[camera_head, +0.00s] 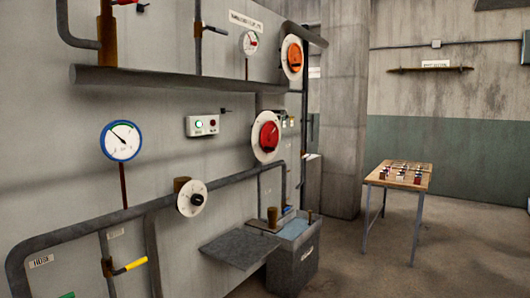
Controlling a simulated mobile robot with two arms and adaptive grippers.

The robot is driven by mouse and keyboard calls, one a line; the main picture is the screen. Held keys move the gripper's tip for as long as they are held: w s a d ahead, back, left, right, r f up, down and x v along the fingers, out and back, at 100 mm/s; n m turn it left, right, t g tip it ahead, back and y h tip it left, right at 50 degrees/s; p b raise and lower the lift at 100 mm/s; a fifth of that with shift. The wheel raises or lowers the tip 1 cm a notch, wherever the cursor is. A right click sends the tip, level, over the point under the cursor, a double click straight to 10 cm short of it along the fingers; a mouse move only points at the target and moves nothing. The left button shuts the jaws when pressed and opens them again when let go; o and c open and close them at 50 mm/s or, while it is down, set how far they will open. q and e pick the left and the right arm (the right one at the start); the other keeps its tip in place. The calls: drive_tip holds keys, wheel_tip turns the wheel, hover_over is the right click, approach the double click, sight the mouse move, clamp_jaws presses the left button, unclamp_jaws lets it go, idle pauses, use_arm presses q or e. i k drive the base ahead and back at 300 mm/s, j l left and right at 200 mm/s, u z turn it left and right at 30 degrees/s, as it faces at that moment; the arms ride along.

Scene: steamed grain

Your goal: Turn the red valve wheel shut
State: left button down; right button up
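A red valve wheel (268,136) with a white round plate behind it is on the grey wall panel, right of the middle of the panel. An orange wheel (293,57) on a similar white plate is above it and a little to the right. Neither of my grippers shows in the head view. Nothing is seen touching the red wheel. I cannot tell from this view how far it is turned.
Pipes run along the panel, with a blue-rimmed gauge (120,141) and a yellow-handled lever (129,266). A grey shelf (232,249) juts out beside a grey bin (293,268) below the red wheel. A small wooden table (399,184) stands at the right. The floor between is clear.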

sight(269, 135)
drive_tip(key=i+l, duration=0.3)
drive_tip(key=i, duration=0.15)
drive_tip(key=i+l+u, duration=0.15)
drive_tip(key=i+l, duration=0.15)
drive_tip(key=i, duration=0.2)
